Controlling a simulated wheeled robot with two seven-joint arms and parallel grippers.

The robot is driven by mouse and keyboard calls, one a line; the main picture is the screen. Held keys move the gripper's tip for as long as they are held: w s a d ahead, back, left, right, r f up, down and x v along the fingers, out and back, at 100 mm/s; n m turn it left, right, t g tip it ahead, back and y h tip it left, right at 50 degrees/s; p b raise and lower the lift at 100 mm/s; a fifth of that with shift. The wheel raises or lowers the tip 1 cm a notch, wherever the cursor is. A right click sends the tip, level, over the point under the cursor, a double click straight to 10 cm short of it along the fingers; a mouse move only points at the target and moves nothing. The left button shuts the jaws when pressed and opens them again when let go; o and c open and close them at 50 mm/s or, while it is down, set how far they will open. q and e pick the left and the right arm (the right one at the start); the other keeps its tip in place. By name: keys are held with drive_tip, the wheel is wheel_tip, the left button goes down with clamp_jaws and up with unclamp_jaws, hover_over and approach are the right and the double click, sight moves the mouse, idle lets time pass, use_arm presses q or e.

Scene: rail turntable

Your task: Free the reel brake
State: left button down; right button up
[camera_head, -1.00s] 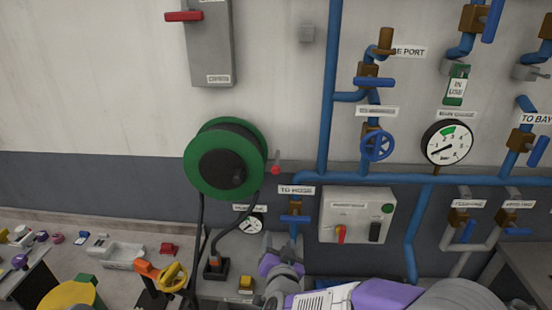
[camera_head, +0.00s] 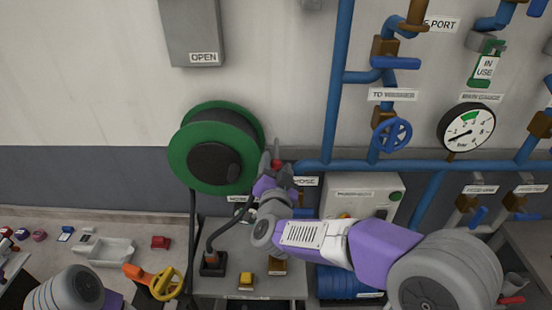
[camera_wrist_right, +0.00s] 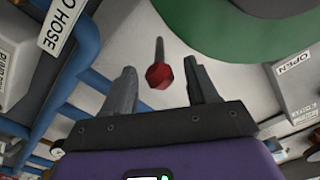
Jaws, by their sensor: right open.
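The hose reel (camera_head: 189,160) is on the wall, with a green rim and a dark hub; its green rim also shows in the right wrist view (camera_wrist_right: 235,28). The brake lever's red knob (camera_wrist_right: 159,77), on a thin grey stem, sticks out beside the reel's right edge. My right gripper (camera_head: 276,161) is raised to it. In the right wrist view, its two grey fingers (camera_wrist_right: 160,66) are open, one on each side of the knob, with gaps on both sides. In the head view the gripper partly hides the knob. My left gripper is not in view.
A bench (camera_head: 220,284) stands below the reel, with a hose fitting (camera_head: 212,262) on it. A grey control box (camera_head: 363,190) and blue pipes (camera_head: 335,100) are right of the reel. A pressure gauge (camera_head: 466,130) is farther right. A white tray (camera_head: 107,252) lies at left.

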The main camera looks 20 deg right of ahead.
sight(276, 153)
drive_tip(key=x, duration=0.2)
drive_tip(key=shift+w+f, duration=0.1)
drive_tip(key=shift+w, duration=0.25)
drive_tip(key=shift+s, duration=0.1)
clamp_jaws()
